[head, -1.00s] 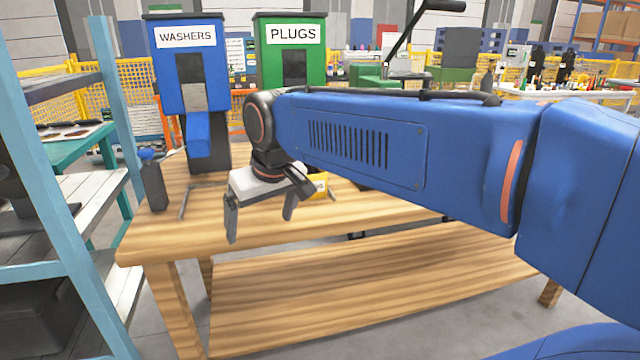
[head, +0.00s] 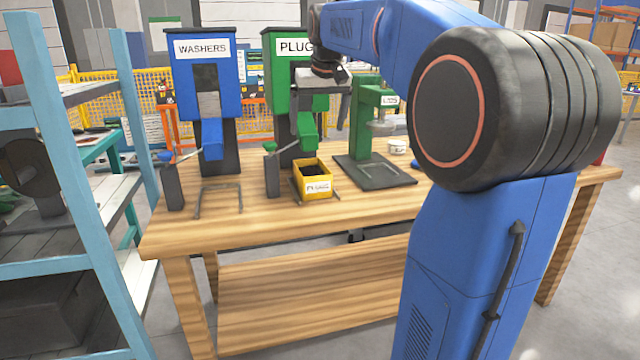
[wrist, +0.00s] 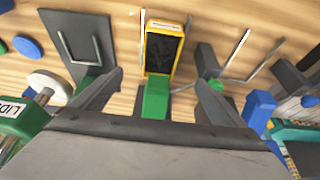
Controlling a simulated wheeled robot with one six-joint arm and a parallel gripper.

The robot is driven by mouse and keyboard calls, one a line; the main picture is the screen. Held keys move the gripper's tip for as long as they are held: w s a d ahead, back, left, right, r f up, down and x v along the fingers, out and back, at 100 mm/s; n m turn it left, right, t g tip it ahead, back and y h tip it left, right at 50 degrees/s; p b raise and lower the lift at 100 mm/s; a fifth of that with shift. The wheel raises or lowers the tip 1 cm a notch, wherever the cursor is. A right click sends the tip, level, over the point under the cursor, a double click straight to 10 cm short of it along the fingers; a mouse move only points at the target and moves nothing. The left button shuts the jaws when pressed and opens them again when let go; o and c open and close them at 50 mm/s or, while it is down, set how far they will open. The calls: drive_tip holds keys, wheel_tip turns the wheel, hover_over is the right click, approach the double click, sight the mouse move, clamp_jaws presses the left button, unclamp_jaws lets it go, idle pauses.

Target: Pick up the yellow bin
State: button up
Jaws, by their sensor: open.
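The yellow bin (head: 313,181) stands upright on the wooden table, below the green chute of the dispenser labelled PLUGS. It has a white label on its front and a dark inside. In the wrist view the yellow bin (wrist: 163,52) lies beyond the fingertips, with the green chute covering its near end. My gripper (wrist: 158,80) is open and empty, its two fingers apart on either side of the chute. In the head view my gripper (head: 321,95) is raised in front of the PLUGS dispenser, above the bin and apart from it.
The blue WASHERS dispenser (head: 202,90) stands to the left with an empty wire stand (head: 219,200) before it. A green press (head: 372,125) stands right of the bin. A dark post with a lever (head: 272,175) stands close left of the bin. The table front (head: 250,222) is clear.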

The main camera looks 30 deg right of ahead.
sight(312, 164)
drive_tip(key=x, duration=1.7)
drive_tip(key=shift+f, duration=0.1)
drive_tip(key=shift+f, duration=0.2)
idle(0.3)
drive_tip(key=shift+w, duration=0.1)
drive_tip(key=c, duration=1.5)
drive_tip(key=shift+r, duration=0.1)
drive_tip(key=shift+r, duration=0.6)
drive_tip(key=s+a+r, duration=0.1)
drive_tip(key=s, duration=0.4)
drive_tip(key=s+a, duration=0.2)
drive_tip(key=s, duration=0.4)
drive_tip(key=s+a+r, duration=0.1)
drive_tip(key=s+a, duration=0.1)
drive_tip(key=s, duration=0.4)
drive_tip(key=shift+s+r, duration=0.2)
drive_tip(key=shift+r, duration=0.1)
